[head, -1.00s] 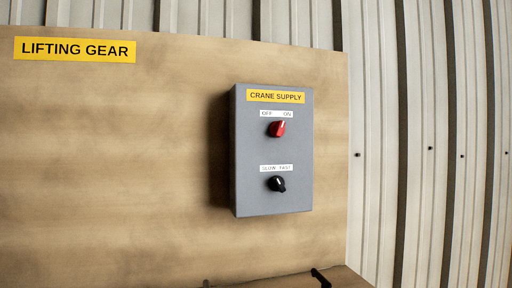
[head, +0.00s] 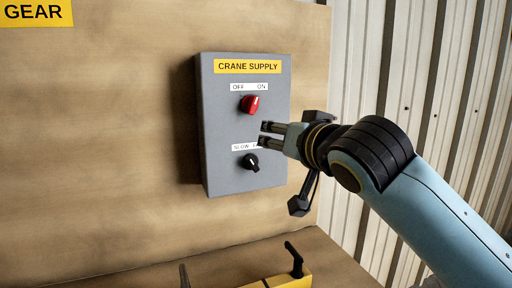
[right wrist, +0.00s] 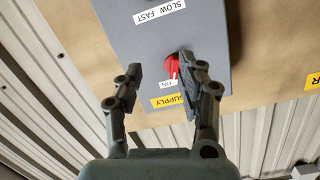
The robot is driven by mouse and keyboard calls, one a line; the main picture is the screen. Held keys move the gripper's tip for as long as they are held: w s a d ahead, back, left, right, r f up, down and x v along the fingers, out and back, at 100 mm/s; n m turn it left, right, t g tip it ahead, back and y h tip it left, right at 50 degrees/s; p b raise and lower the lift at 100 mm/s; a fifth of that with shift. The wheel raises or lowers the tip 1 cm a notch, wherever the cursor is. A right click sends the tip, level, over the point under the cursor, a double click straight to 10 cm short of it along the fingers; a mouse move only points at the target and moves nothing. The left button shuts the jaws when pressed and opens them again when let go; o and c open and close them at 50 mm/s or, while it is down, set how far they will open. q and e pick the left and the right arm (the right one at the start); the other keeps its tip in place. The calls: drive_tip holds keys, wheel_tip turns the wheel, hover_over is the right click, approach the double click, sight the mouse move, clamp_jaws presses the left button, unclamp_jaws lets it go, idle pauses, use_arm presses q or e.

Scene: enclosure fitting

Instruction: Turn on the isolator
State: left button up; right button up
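The grey crane supply box (head: 220,130) is on the wooden board. Its red knob (head: 250,104) sits under the OFF and ON labels; its handle seems to slant up and right, but the exact setting is hard to tell. My right gripper (head: 264,134) is open and empty in front of the box, just below and right of the red knob in the head view. In the right wrist view, the red knob (right wrist: 172,67) shows between the spread fingers (right wrist: 160,64), nearer the right-hand one, which hides part of the labels. Contact cannot be told. My left gripper is out of view.
A black knob (head: 250,161) with SLOW and FAST labels sits lower on the same box, close below my right gripper. A yellow part with a black lever (head: 294,260) stands on the ledge below. Corrugated wall (head: 350,60) lies to the right.

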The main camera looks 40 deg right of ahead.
drive_tip(key=t, duration=0.2)
approach(256, 102)
drive_tip(key=shift+m, duration=0.4)
drive_tip(key=p+x, duration=0.2)
drive_tip(key=x, duration=0.8)
drive_tip(key=shift+p, duration=0.3)
clamp_jaws()
